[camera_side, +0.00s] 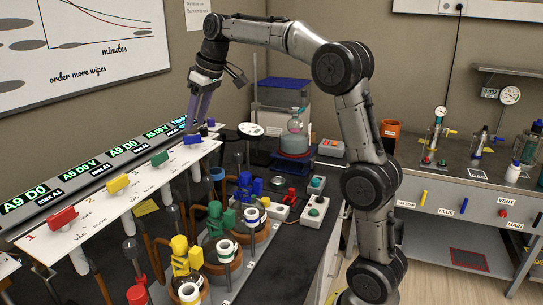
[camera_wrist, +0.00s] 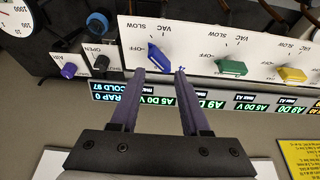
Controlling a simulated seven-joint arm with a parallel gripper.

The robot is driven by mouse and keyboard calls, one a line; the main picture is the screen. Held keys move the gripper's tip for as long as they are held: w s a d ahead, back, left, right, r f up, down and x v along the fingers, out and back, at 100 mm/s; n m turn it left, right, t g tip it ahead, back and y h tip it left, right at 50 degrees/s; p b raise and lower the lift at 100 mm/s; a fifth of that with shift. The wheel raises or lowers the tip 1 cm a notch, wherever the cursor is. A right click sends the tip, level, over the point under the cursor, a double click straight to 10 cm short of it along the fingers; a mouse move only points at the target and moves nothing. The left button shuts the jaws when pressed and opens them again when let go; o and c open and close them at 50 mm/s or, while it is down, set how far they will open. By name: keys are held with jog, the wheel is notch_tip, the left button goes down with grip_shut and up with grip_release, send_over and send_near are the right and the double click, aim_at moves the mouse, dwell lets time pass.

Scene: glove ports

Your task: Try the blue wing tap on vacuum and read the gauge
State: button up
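The blue wing tap (camera_side: 193,139) is at the far end of a white panel with a row of coloured taps. In the wrist view the blue tap (camera_wrist: 160,62) lies slantwise, one end near the word OFF; VAC and SLOW are printed above it. My gripper (camera_side: 196,124) is just above it, pointing down. In the wrist view its two purple fingertips (camera_wrist: 160,71) are apart, one on each side of the tap. Contact cannot be told. A round dial, perhaps the gauge (camera_wrist: 15,14), is cut off at the top left; its reading is not legible.
Green (camera_side: 159,158), yellow (camera_side: 117,183) and red (camera_side: 62,218) taps share the panel. Lit displays (camera_side: 122,152) run behind it. A purple knob (camera_wrist: 68,70), black knob (camera_wrist: 101,62) and blue knob (camera_wrist: 97,23) are close by. Glassware and coloured clamps crowd the bench in front.

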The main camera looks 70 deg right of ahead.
jog(key=v, duration=1)
jog(key=s+a+r+n, duration=0.1)
jog(key=s+a+r, duration=0.2)
jog(key=s+a, duration=0.25)
jog(key=s+a+f, duration=0.3)
jog(key=s+f, duration=0.3)
jog(key=s, duration=0.2)
jog(key=s+a+f+t, duration=0.1)
jog(key=s+a+f, duration=0.3)
jog(key=s+f, duration=0.2)
jog(key=shift+s+a+f, duration=0.2)
jog(key=shift+s+a, duration=0.1)
jog(key=shift+s, duration=0.75)
